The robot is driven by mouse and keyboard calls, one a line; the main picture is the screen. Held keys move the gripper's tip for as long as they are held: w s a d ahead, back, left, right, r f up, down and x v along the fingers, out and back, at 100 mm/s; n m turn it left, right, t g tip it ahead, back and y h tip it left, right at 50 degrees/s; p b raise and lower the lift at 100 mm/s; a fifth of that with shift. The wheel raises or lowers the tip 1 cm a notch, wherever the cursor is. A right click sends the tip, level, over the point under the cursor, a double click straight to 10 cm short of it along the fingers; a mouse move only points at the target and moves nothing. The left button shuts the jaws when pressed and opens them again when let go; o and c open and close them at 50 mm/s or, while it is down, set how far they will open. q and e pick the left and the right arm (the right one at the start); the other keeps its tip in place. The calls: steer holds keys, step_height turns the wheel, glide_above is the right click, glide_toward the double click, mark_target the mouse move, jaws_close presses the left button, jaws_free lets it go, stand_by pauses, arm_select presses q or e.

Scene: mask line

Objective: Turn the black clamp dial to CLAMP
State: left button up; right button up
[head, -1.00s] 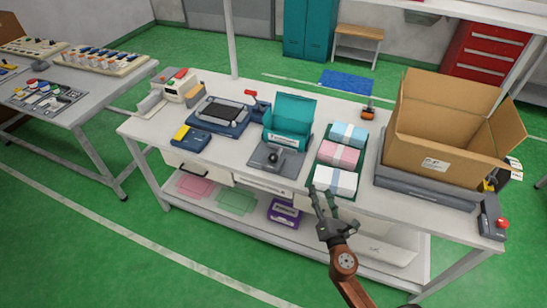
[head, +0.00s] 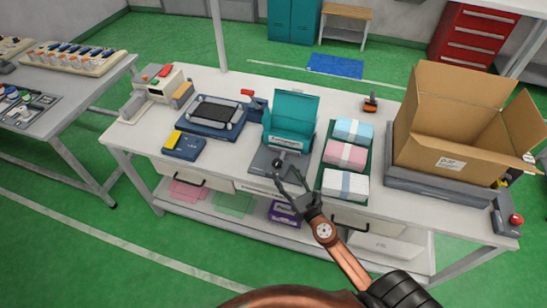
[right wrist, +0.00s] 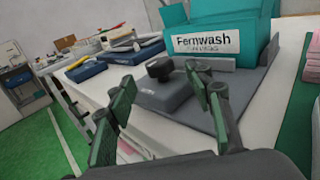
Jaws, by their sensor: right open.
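The black clamp dial (head: 278,163) is a small round knob on a dark grey base plate (head: 262,157), in front of an open teal box (head: 290,117). It also shows in the right wrist view (right wrist: 160,69), standing on a raised grey block. Its markings cannot be read. My right gripper (head: 289,180) is open and empty at the plate's front edge, just in front of the dial. In the right wrist view its two green-padded fingers (right wrist: 158,88) are spread, with the dial beyond and between them, apart from both. My left gripper is not in view.
A green tray (head: 320,187) with wrapped packs is right of the plate. A cardboard box (head: 440,135) stands farther right on a grey platform. A blue scale-like device (head: 209,116) and a yellow-and-blue pad (head: 184,146) are left. Drawers (head: 195,177) are below the tabletop.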

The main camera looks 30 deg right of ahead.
mark_target(280, 166)
steer(key=w, duration=0.5)
steer(key=shift+w+d+r+p, duration=0.15)
steer(key=shift+r+p, duration=0.05)
steer(key=shift+p, duration=0.2)
steer(key=shift+w, duration=0.3)
steer(key=shift+w+d, duration=0.1)
steer(key=shift+w, duration=0.15)
steer(key=shift+w+f, duration=0.1)
steer(key=c, duration=1.2)
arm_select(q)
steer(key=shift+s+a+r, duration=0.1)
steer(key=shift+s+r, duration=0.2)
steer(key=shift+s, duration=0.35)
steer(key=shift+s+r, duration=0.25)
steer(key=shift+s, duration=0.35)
